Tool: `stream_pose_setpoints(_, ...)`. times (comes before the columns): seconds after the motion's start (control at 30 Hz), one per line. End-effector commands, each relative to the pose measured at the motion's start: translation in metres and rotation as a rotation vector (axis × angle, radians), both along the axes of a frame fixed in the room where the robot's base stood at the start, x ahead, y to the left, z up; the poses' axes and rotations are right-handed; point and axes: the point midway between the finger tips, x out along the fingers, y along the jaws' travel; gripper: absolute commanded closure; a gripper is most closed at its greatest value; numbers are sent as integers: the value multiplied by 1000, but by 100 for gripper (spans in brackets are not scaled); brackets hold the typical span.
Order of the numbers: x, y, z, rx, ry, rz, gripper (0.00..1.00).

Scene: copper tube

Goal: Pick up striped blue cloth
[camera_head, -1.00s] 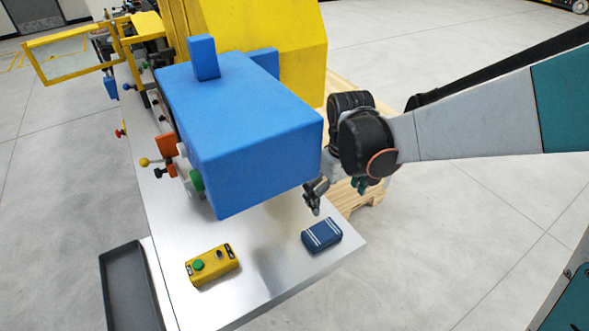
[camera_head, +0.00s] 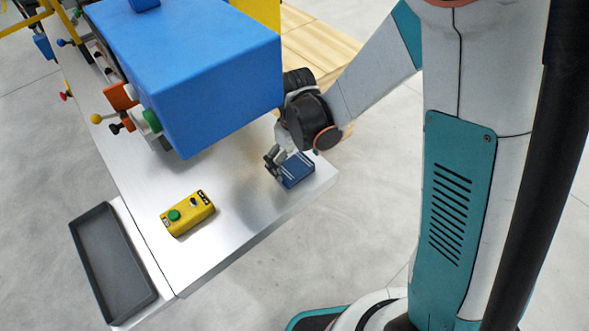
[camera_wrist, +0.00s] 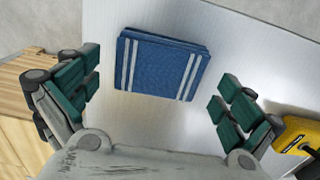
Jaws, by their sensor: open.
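The striped blue cloth (camera_head: 296,171) is a folded dark blue pad with white stripes, lying flat on the metal table near its right corner. In the wrist view the cloth (camera_wrist: 160,66) lies ahead of and between my gripper's two green-padded fingers, with its white stripes near its left and right ends. My gripper (camera_wrist: 158,98) is open and empty. In the head view my gripper (camera_head: 275,160) is at the cloth's left side and partly covers it. I cannot tell the exact height of the fingers above the table.
A yellow control box (camera_head: 188,213) with a green button sits on the table left of the cloth; its edge shows in the wrist view (camera_wrist: 298,138). A large blue machine housing (camera_head: 190,70) overhangs the table behind. A dark empty tray (camera_head: 112,262) is at the left. A wooden pallet (camera_head: 320,45) stands behind.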

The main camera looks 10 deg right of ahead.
Motion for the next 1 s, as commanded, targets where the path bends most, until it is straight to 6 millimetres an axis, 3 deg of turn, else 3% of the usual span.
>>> stream_pose_setpoints(0.13, 0, 0, -17, 0, 0, 0, 0)
stream_pose_setpoints(0.4, 0, 0, -20, 0, 0, 0, 0)
stream_pose_setpoints(0.43, 0, 0, -20, 0, 0, 0, 2)
stream_pose_setpoints(0.6, 0, 0, -19, 0, 0, 0, 40)
stream_pose_setpoints(1.0, 0, 0, -18, 0, 0, 0, 41)
